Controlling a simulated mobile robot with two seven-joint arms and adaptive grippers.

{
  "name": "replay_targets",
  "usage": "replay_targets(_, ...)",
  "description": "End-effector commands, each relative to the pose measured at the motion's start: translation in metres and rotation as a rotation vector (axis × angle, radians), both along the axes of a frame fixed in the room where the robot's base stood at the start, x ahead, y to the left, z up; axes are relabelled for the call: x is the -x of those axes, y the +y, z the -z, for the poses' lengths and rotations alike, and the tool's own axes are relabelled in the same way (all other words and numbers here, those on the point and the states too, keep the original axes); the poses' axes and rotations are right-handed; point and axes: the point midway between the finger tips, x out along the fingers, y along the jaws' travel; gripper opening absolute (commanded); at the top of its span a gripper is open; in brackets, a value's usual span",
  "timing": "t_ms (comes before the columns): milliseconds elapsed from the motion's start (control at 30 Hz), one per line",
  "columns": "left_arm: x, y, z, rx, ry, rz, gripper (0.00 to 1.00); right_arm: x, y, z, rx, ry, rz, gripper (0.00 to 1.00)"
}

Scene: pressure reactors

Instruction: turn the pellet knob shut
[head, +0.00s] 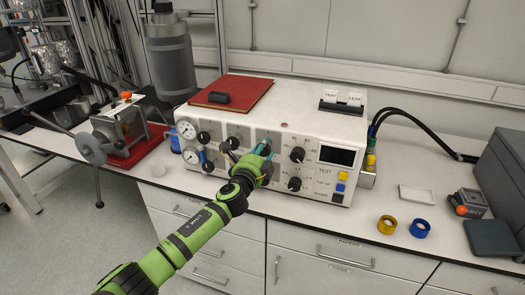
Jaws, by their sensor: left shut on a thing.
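A white console (305,117) with a front panel of several dark knobs, two round gauges and a small screen stands on the white bench. My left gripper (262,151) is up against the middle of this panel, shut on a small part there, which I take to be the pellet knob. The gripper and wrist hide most of that knob, and its label and angle cannot be read. Other black knobs show to the right, one upper (297,155) and one lower (294,184). My right gripper is not in view.
A red book (231,92) with a black object lies on the console. A grey cylinder (170,65) stands behind its left end. Yellow (387,225) and blue (420,228) rings lie on the bench at right. A metal device (118,128) stands at left.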

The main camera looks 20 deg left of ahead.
Motion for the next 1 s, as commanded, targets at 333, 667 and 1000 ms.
replay_targets(333, 0.0, 0.001, -0.002, -0.002, -0.003, 0.0, 0.66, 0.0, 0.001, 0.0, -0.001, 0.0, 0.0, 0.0)
replay_targets(667, 0.002, 0.0, 0.0, 0.0, -0.001, 0.0, 0.66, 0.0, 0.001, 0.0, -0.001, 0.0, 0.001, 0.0)
replay_targets(1000, 0.047, 0.002, 0.001, -0.002, -0.001, 0.001, 0.66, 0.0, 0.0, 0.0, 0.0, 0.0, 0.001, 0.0)
